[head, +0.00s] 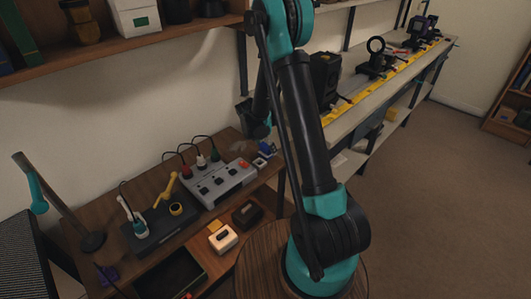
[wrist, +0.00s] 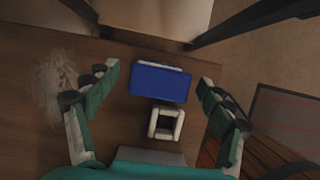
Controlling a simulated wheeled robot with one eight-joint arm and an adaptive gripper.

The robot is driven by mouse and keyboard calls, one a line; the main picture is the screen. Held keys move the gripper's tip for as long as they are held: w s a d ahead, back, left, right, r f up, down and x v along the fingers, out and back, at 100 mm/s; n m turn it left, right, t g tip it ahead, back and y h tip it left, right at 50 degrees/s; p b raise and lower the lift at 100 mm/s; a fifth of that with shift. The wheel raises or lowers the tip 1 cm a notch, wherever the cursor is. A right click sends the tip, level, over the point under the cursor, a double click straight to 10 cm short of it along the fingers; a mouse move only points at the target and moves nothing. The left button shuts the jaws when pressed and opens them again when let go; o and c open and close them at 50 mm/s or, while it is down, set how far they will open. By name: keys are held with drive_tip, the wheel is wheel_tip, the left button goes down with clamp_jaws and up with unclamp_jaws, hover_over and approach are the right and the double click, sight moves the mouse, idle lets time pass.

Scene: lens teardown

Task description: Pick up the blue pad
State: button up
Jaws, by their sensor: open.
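The blue pad (wrist: 160,84) is a flat blue rectangle with a pale far edge, in the middle of the wrist view above a brown wooden table (wrist: 125,128). In the head view the small blue thing (head: 265,148) at the table's right end looks like the same pad. My gripper (wrist: 158,82) is open, with one green-padded finger to each side of the pad. There is a gap on both sides, and I see no contact. In the head view my gripper (head: 256,121) hangs above that table end; its fingers are not clear there.
A small white square frame (wrist: 165,123) sits just nearer than the pad, between the fingers. A pale smudge (wrist: 58,88) marks the table at left. A grey control box (head: 217,183) with cables stands left of the pad. The table's edge is close by.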

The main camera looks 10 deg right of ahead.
sight(266, 145)
drive_tip(key=shift+f, duration=0.2)
drive_tip(key=shift+c, duration=0.6)
drive_tip(key=c, duration=1.1)
drive_tip(key=shift+r, duration=0.2)
drive_tip(key=shift+c, duration=0.2)
wheel_tip(266, 145, up, 20)
drive_tip(key=shift+f, duration=0.15)
